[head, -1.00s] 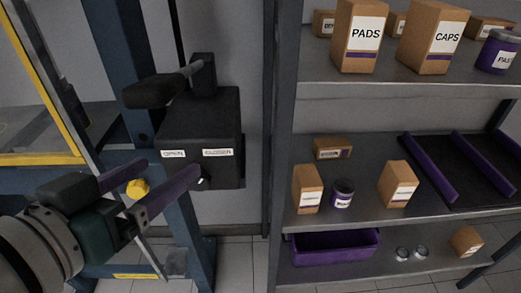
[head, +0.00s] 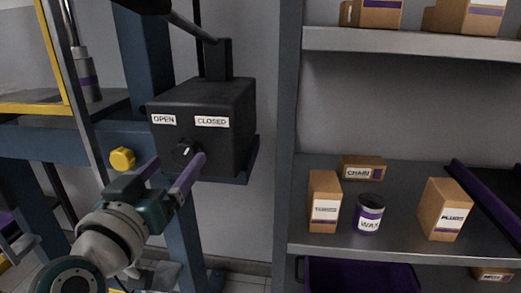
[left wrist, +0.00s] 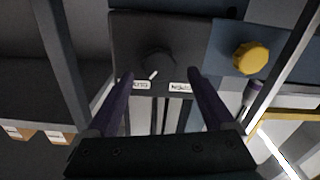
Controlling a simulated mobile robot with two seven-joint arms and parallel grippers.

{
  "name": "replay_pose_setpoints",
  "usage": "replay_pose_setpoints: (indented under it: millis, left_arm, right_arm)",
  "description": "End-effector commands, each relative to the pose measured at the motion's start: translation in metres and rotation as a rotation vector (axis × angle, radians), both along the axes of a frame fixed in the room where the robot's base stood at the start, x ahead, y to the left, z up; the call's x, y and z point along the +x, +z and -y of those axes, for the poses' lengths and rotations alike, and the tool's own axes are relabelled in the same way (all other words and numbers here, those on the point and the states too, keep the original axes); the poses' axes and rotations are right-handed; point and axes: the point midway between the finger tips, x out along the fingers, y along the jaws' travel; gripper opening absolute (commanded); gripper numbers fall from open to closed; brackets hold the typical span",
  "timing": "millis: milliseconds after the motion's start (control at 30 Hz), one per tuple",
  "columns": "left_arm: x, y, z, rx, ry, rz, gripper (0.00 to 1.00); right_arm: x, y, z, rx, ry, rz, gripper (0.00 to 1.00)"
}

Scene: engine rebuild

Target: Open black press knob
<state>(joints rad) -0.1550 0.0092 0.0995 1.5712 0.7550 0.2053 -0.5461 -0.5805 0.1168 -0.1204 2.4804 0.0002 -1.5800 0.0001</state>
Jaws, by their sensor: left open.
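The black press knob (head: 186,153) is on the front of a black box (head: 215,108), below the white OPEN label (head: 164,119) and CLOSED label (head: 212,122). Its white mark tilts up and right, toward CLOSED. My left gripper (head: 179,162) is open in front of the box, its purple fingers pointing at the knob. In the left wrist view the knob (left wrist: 157,62) lies ahead, between the spread fingertips of the gripper (left wrist: 162,74). I cannot tell whether the fingertips touch it. The right gripper is out of view.
A yellow button (head: 122,158) sits on the blue press frame (head: 80,143) left of the box. A black lever (head: 193,27) rises above the box. A grey shelf (head: 410,248) with boxes and a purple-banded tin (head: 369,213) stands at right.

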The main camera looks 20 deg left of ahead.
Motion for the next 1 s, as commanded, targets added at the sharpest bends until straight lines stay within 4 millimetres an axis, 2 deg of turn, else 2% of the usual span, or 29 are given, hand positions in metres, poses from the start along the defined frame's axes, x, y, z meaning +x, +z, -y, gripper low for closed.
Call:
replay_pose_setpoints:
  millis: [100, 200, 567, 1000]
  left_arm:
    - [0.019, -0.001, -0.004, -0.002, -0.001, 0.002, 0.87]
    - [0.028, -0.001, -0.007, 0.000, -0.001, 0.001, 0.87]
    - [0.034, 0.000, -0.008, 0.000, -0.001, -0.001, 0.87]
    - [0.034, 0.000, -0.008, 0.000, -0.001, -0.001, 0.38]
  right_arm:
    - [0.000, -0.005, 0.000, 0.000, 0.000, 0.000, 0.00]
    - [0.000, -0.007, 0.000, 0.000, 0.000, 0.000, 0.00]
    - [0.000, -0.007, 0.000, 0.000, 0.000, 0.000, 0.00]
    - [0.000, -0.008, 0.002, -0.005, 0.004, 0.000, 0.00]
